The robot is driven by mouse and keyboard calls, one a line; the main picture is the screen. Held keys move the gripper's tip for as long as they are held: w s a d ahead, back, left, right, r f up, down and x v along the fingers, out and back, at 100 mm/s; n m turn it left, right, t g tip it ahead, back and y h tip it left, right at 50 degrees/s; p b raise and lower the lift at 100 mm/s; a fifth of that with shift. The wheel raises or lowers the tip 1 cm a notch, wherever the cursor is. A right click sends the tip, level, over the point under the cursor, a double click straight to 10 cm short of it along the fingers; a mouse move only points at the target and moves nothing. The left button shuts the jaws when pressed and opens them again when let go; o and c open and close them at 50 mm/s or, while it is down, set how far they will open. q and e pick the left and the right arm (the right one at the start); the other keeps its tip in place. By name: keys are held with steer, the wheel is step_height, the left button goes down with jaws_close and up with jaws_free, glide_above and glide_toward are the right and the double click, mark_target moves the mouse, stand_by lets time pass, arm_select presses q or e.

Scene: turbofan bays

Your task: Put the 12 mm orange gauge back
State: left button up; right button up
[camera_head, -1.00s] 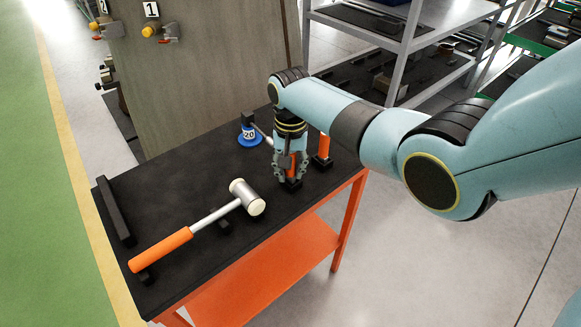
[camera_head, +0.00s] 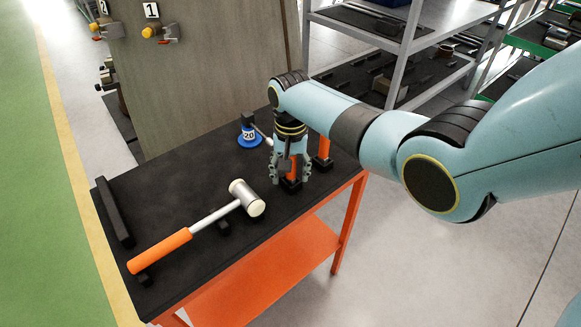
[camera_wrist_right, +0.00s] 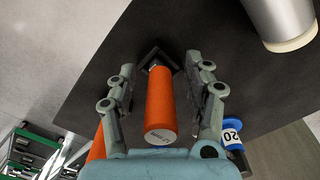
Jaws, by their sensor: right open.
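An orange gauge (camera_wrist_right: 160,106) stands between the fingers of my right gripper (camera_wrist_right: 160,90) in the right wrist view, its lower end in a black holder (camera_wrist_right: 154,58). A gap shows on both sides, so the gripper is open around it. In the head view the right gripper (camera_head: 290,180) points down at the gauge and partly hides it. A second orange gauge (camera_head: 324,147) stands upright in its own black holder to the right. My left gripper is not in view.
A mallet (camera_head: 190,230) with an orange handle lies at the front of the black-topped table. A blue piece marked 20 (camera_head: 249,136) stands behind the gripper. A black bar (camera_head: 115,212) lies along the left edge. A grey shelf rack (camera_head: 408,40) stands behind.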

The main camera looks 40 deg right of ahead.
step_height(320, 180, up, 12)
stand_by(0.4)
steer(key=shift+f, duration=0.1)
